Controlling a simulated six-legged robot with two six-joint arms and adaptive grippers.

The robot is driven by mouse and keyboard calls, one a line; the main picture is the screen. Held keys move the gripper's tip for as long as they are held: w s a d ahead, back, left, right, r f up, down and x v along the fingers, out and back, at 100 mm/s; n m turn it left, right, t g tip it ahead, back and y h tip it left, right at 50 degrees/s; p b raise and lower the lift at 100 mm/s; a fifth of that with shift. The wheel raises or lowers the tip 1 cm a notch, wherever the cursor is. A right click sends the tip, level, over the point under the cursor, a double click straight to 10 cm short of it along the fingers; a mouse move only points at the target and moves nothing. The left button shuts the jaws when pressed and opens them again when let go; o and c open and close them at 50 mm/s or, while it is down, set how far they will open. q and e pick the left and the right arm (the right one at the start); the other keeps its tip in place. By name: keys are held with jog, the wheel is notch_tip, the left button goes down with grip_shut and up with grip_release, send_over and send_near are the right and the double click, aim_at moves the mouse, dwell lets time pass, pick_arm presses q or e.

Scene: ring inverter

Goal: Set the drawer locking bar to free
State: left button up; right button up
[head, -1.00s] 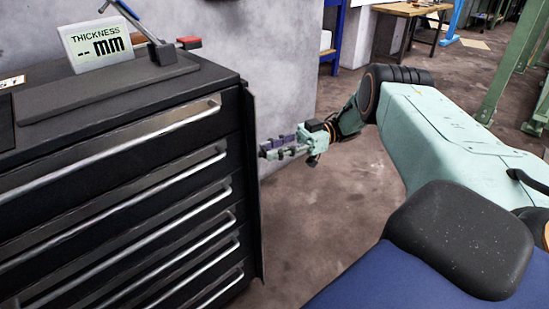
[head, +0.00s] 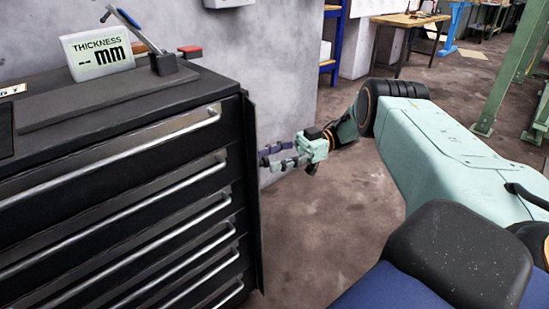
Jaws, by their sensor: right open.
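The black drawer cabinet (head: 150,162) stands at the left with several drawers and long silver handles. A thin dark upright bar (head: 253,190) runs along the right edge of its front, standing out from the drawer faces. My right gripper (head: 268,156) is to the right of this bar, at about the height of the upper drawers. Its fingers are apart and point left towards the bar, with nothing between them. I cannot tell whether a fingertip touches the bar. My left gripper is not in view.
On the cabinet top are a thickness display (head: 97,52), a lever tool (head: 150,40) and a red block (head: 190,51). A grey wall (head: 285,60) stands behind the cabinet. Open floor (head: 325,235) lies right of the cabinet. A wooden workbench (head: 408,20) is farther back.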

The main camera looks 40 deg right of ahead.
notch_tip(320, 180, up, 10)
dwell(0.8)
jog(key=shift+r, duration=0.1)
jog(key=s+d+f+m+t+h+p, duration=0.1)
jog(key=s+f+m+t+h+p, duration=0.25)
jog(key=m+t+h, duration=0.75)
jog(key=s+d+f+m+t+h+p, duration=0.1)
jog(key=s+f+m+t+p, duration=0.3)
jog(key=m, duration=1.2)
notch_tip(320, 180, down, 3)
jog(key=s+a+m+h+b, duration=0.2)
jog(key=a+m, duration=0.1)
jog(key=m, duration=0.2)
jog(key=shift+d+b+x, duration=0.15)
jog(key=shift+b+x, duration=1.15)
jog(key=shift+x, duration=0.75)
jog(key=shift+d+b+x, duration=0.1)
jog(key=shift+b+x, duration=1.2)
jog(key=shift+x, duration=0.8)
